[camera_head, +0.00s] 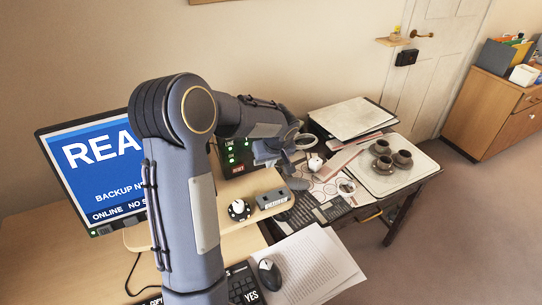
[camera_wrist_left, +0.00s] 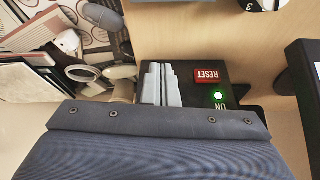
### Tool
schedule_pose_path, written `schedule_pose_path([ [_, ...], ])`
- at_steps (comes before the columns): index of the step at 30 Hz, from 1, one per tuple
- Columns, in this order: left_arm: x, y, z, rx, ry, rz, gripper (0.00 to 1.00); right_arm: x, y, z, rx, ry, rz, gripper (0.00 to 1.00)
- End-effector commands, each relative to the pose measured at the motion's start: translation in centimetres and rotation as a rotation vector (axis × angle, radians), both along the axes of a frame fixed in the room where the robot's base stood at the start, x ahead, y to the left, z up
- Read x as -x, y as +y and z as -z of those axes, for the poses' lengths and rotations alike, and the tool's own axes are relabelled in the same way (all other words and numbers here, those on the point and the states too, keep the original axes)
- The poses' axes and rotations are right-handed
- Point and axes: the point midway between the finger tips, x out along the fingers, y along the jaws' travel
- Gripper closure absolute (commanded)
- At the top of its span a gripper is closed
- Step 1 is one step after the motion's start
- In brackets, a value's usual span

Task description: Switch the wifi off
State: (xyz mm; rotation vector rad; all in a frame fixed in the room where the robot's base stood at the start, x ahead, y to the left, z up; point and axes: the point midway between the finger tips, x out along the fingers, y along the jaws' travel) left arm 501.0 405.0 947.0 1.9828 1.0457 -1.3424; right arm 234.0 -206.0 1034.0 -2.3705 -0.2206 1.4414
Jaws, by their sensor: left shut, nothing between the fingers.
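A black box (camera_head: 237,154) with green lights and a red RESET label stands on the desk beside the monitor, partly hidden behind my left arm. In the left wrist view the black box (camera_wrist_left: 232,93) shows upside down, with a red RESET button (camera_wrist_left: 209,76) and a lit green light (camera_wrist_left: 219,95) marked ON. My left gripper (camera_head: 267,156) is at the right side of this box. Its pale fingers (camera_wrist_left: 162,84) are shut and empty, in front of the box face beside the button. I cannot tell whether they touch it. My right gripper is out of view.
A blue monitor (camera_head: 95,170) stands left. A round dial (camera_head: 239,209) and a grey box (camera_head: 272,199) sit in front of the black box. A mouse (camera_head: 269,274) lies on papers (camera_head: 318,265). Cups (camera_head: 383,164) stand on a tray (camera_head: 412,180) at right.

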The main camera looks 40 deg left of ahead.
Motion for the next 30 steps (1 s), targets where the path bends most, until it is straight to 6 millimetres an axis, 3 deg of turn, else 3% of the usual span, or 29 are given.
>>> schedule_pose_path([
  [8,-1.2,1.9,5.5,0.001,0.004,0.0,1.0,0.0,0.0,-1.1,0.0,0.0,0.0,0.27],
  [15,-3.1,4.5,5.2,0.001,0.0,-0.002,1.0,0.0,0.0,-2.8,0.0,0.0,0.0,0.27],
  [30,-3.5,5.1,5.5,-0.001,-0.001,-0.003,1.0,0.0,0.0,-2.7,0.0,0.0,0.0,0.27],
])
